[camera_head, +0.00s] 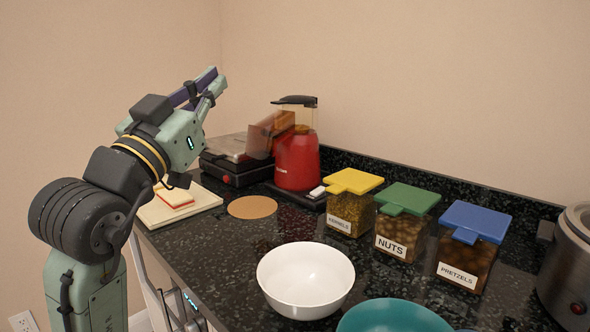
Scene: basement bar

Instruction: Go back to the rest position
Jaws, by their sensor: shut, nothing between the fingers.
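My arm rises at the left of the view, in front of the beige wall. My gripper (214,80) is held high above the left end of the counter, pointing up and to the right. Its fingers are shut with nothing between them, and it touches nothing that I can see.
The dark counter (225,240) holds a board (155,212) with a sandwich-like stack, a black appliance (235,172), a red blender-like appliance (297,160), a cork disc (252,207), labelled jars (402,236), a white bowl (305,278), a teal bowl (393,318) and a steel cooker (570,265).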

